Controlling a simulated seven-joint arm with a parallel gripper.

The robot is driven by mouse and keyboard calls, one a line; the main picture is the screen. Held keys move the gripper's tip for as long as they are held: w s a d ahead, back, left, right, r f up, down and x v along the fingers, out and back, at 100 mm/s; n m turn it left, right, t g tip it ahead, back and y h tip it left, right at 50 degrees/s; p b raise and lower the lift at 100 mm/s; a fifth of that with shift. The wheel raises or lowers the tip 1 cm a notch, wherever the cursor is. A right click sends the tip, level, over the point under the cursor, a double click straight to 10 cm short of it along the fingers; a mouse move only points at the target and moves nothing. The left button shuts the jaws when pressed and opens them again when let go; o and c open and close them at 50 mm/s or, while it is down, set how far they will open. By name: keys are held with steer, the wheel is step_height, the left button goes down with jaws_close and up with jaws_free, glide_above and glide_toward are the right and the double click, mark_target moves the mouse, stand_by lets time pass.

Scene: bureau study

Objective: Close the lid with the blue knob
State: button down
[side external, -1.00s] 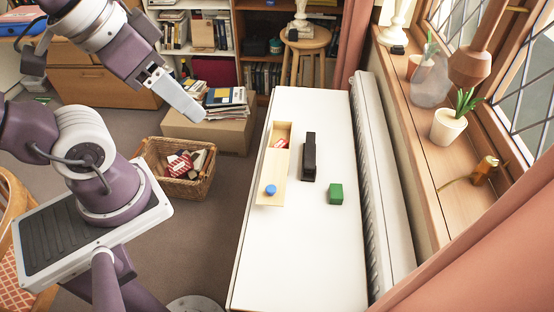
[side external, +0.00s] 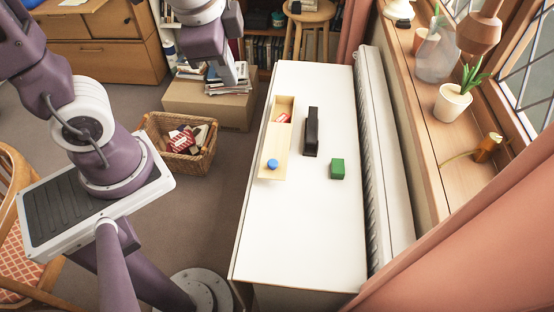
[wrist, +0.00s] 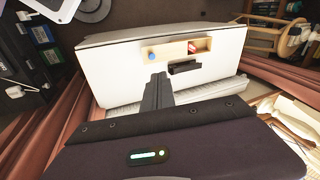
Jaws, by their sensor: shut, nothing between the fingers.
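A narrow light wooden box (side external: 284,103) lies on the white table in the side view, its far part open with a red item (side external: 283,118) inside. Its pale lid (side external: 273,148) lies over the near part and carries a blue knob (side external: 272,164). In the wrist view the box (wrist: 172,49), blue knob (wrist: 152,57) and red item (wrist: 192,47) show beyond the fingers. My gripper (side external: 231,83) is shut and empty, in the air left of the table's far end, apart from the lid; its fingers also show in the wrist view (wrist: 158,82).
A black upright object (side external: 311,132) stands right of the box, and a green block (side external: 337,168) sits nearer on the right. The near half of the white table (side external: 300,230) is clear. A wicker basket (side external: 153,135) and a cardboard box (side external: 200,101) stand on the floor to the left.

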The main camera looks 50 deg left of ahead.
steer(key=w+d+f+m+g+y, duration=0.1)
steer(key=w+d+f+m, duration=0.25)
steer(key=f+m, duration=0.5)
steer(key=w+d+f+m+g, duration=0.1)
steer(key=w+d+f+m, duration=0.35)
steer(key=f, duration=0.65)
steer(key=shift+m, duration=0.6)
steer(key=x, duration=0.3)
steer(key=a+x, duration=0.1)
steer(key=x, duration=0.3)
steer(key=s+a+x, duration=0.1)
steer(key=x, duration=0.3)
steer(key=shift+a, duration=0.2)
steer(key=shift+w+a, duration=0.15)
steer(key=shift+a, duration=0.15)
steer(key=shift+w+a, duration=0.1)
steer(key=shift+w+a, duration=0.25)
glide_above(282, 132)
steer(key=d, duration=0.1)
steer(key=shift+s+d, duration=0.2)
steer(key=shift+s, duration=0.15)
steer(key=shift+d, duration=0.1)
